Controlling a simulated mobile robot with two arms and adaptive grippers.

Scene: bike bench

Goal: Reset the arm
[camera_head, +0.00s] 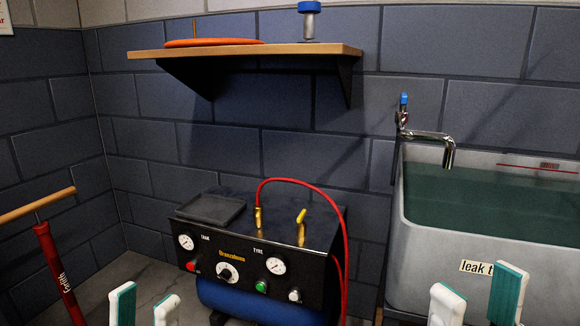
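My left gripper (145,308) shows at the bottom left edge, with two white fingertips and green pads held apart. Nothing is between them. My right gripper (478,300) shows at the bottom right, its two fingertips also apart and empty, in front of the leak tank's front wall. Only the fingertips of both grippers are in view; the arms behind them are out of the picture. Neither gripper is seen holding anything.
A compressor (262,259) with gauges, a red hose (346,240) and a black tray (211,209) stands between the grippers. A water tank (420,255) with a tap (430,136) is right. A red pump (56,270) is left. A wooden shelf (290,51) hangs above.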

